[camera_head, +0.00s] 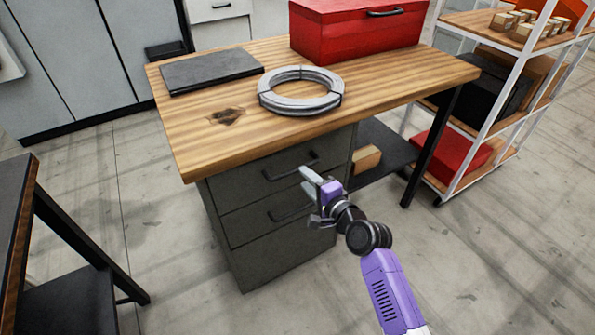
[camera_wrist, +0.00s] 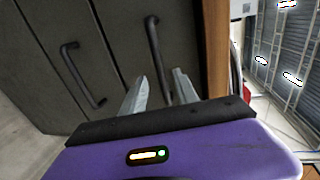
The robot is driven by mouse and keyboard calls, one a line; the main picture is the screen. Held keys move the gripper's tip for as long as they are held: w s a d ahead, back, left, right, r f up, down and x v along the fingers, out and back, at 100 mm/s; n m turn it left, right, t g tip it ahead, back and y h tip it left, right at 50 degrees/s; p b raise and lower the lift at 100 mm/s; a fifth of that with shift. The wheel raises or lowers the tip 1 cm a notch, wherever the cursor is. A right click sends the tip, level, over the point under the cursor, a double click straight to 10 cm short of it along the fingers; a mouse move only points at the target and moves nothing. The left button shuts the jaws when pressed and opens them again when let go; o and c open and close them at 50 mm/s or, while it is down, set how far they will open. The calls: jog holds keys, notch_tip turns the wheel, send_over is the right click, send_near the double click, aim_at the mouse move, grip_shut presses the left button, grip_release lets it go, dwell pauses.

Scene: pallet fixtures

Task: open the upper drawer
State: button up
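The dark grey drawer cabinet (camera_head: 240,262) stands under the wooden workbench top. Its upper drawer (camera_head: 245,184) looks closed and has a dark bar handle (camera_head: 290,169). In the wrist view, the upper handle (camera_wrist: 154,48) is the one closer to the wooden edge. My gripper (camera_head: 308,181) is in front of the cabinet, near the right end of the upper handle. In the wrist view its two fingers (camera_wrist: 160,80) are apart, with the handle's near end showing between them. I cannot tell whether the handle lies within their reach or touches them.
A lower drawer has its own handle (camera_head: 290,212), also seen in the wrist view (camera_wrist: 78,76). On the workbench top (camera_head: 400,82) are a wire coil (camera_head: 272,100), a red toolbox (camera_head: 345,35) and a dark plate (camera_head: 210,70). A shelf rack (camera_head: 478,130) stands right.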

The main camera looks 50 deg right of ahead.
aim_at(296, 168)
jog(key=x, duration=0.6)
jog(key=shift+w, duration=0.25)
grip_shut()
dwell(1.2)
